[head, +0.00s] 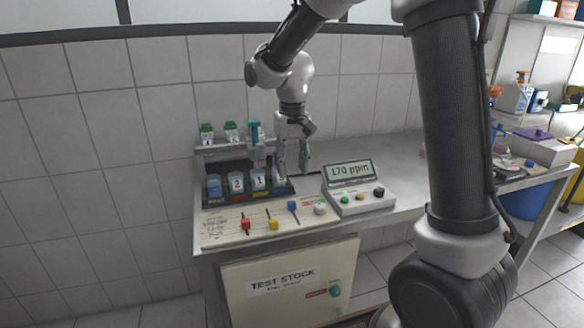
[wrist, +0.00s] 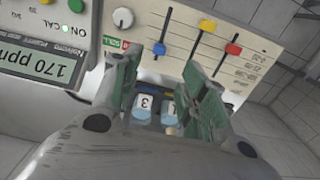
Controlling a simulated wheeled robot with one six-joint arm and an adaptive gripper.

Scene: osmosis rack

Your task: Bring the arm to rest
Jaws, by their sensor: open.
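My gripper (head: 292,168) is open with nothing between its fingers. It hangs above the right end of a dark rack (head: 221,166) of blue-and-white numbered canisters (head: 236,183) on the metal bench. In the wrist view my two green-padded fingers (wrist: 184,55) stand apart. Between and below them show canister tops marked 3 (wrist: 145,103) and 1 (wrist: 168,108). My gripper partly hides the rack's right end in the head view. I cannot tell whether it touches anything.
A slider panel (head: 218,228) with red, yellow and blue sliders lies in front of the rack. A meter (head: 349,171) reading 170 ppm stands to the right. Green-capped items (head: 206,133) stand above the rack. A "TEST STOCK" cabinet (head: 285,305) is below. Shelves with bottles stand at far right.

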